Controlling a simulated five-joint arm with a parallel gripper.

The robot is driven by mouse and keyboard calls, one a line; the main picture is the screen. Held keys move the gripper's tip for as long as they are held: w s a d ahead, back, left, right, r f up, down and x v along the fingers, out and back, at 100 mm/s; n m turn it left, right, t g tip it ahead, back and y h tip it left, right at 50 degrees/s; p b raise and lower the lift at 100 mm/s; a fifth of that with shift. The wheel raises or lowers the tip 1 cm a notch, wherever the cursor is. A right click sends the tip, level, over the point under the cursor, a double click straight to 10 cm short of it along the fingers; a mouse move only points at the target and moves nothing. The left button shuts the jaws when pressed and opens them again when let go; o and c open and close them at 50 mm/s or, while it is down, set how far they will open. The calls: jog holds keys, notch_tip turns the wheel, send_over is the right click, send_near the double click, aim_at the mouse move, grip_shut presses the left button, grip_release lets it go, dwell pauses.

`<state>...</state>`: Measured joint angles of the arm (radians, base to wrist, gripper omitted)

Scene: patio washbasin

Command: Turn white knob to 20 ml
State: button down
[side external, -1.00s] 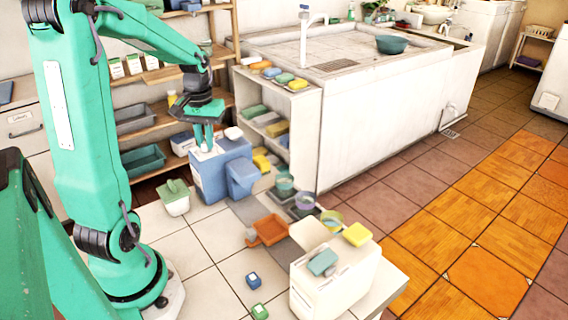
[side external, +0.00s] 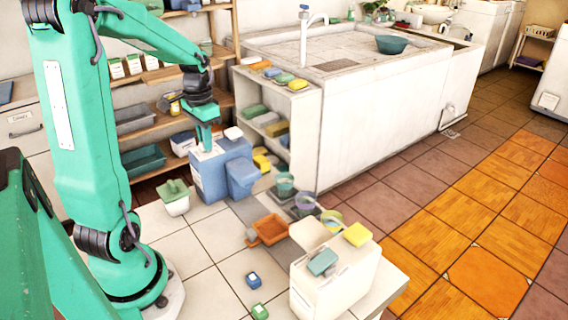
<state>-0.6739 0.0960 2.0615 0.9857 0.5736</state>
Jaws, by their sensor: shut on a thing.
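My gripper (side external: 206,146) points straight down over the top of a blue box-shaped dispenser (side external: 211,180). Its green fingers are shut at a pale top plate on the box, where the white knob sits; the fingers hide most of the knob. The scale marks and the 20 ml mark are too small to read here. A white rounded piece (side external: 233,133) shows on the box top, just right of the fingers.
A lidded green-and-white tub (side external: 174,198) stands left of the blue box. Shelves (side external: 150,118) stand behind.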

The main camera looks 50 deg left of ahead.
jog(key=shift+m, duration=0.6)
jog(key=shift+r, duration=0.1)
jog(key=c, duration=1.4)
grip_release()
jog(key=shift+c, duration=0.2)
jog(key=shift+r, duration=3.85)
jog(key=shift+d, duration=0.15)
